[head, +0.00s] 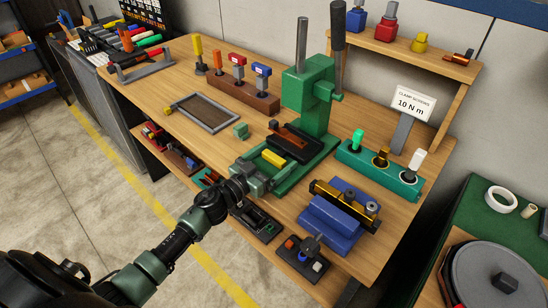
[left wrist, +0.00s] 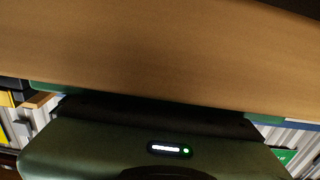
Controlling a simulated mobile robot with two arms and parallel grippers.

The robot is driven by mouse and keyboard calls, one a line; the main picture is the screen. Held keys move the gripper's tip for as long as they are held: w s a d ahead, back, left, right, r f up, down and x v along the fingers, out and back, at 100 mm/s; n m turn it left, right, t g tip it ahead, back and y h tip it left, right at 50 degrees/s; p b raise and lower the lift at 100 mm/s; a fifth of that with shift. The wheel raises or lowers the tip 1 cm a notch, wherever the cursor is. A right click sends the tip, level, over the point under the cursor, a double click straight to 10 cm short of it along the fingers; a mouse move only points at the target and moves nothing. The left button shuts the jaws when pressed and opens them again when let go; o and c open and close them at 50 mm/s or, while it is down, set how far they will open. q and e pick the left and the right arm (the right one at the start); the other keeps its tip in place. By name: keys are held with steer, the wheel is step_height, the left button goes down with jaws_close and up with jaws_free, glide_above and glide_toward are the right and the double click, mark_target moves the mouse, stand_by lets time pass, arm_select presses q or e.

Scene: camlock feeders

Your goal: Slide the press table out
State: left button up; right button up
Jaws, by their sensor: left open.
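The green press (head: 308,88) stands on the wooden workbench with its grey lever up. Its dark press table (head: 296,146) lies on the press's green base, below the head, with a reddish-brown piece on it. A yellow block (head: 273,158) is at the table's front left, close to my gripper. My left gripper (head: 262,177) is open at the front edge of the press base; I cannot tell whether it touches anything. The left wrist view shows a dark green housing with a small green light and a wooden surface; no fingertips show there. My right gripper is not in view.
A blue block fixture (head: 332,226) and a teal holder with coloured knobs (head: 378,174) stand right of the press. A grey-framed tray (head: 206,112) lies left. A dark tray (head: 256,222) and a small black stand (head: 303,262) sit near the front edge.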

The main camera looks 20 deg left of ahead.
arm_select(q)
jaws_close()
steer(key=p+v, duration=0.3)
steer(key=v, duration=0.7)
steer(key=shift+s, duration=0.2)
steer(key=shift+w, duration=0.1)
jaws_free()
steer(key=shift+s+a, duration=0.1)
steer(key=shift+s, duration=0.15)
